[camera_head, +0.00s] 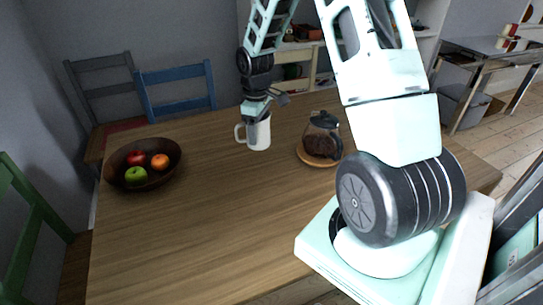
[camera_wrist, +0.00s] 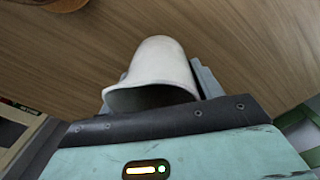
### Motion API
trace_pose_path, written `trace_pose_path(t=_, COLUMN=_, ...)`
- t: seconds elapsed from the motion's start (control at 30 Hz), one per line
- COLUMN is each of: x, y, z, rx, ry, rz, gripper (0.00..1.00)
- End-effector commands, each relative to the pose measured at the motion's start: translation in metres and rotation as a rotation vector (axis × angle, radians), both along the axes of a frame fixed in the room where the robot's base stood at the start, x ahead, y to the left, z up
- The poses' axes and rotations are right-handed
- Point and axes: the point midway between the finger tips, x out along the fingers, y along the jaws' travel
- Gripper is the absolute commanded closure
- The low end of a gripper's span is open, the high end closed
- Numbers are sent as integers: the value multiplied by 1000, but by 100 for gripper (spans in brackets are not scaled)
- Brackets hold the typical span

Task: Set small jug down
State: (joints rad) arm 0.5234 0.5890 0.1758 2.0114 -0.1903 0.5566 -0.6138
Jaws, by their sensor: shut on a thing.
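The small white jug (camera_head: 260,136) is upright at the middle of the wooden table (camera_head: 215,225), with its handle to the left. My gripper (camera_head: 257,112) is over it from above, shut on its upper part. In the wrist view the jug (camera_wrist: 162,68) fills the space in front of the gripper, its open rim towards the camera.
A dark coffee pot (camera_head: 322,138) stands on a round wooden plate (camera_head: 304,157) to the right of the jug. A brown bowl (camera_head: 119,163) with several fruits is at the left. Chairs stand around the table. The table's front middle is clear.

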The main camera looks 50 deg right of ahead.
Motion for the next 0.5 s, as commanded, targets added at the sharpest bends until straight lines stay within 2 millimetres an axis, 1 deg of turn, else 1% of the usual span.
trace_pose_path(t=0.03, x=-2, y=-9, z=0, rx=0, ry=-1, rz=-30, gripper=65)
trace_pose_path(t=0.13, x=-5, y=-16, z=-6, rx=3, ry=1, rz=-62, gripper=65)
trace_pose_path(t=0.4, x=-6, y=-16, z=-52, rx=4, ry=4, rz=-66, gripper=65)
trace_pose_path(t=0.5, x=-5, y=-16, z=-60, rx=3, ry=1, rz=-65, gripper=65)
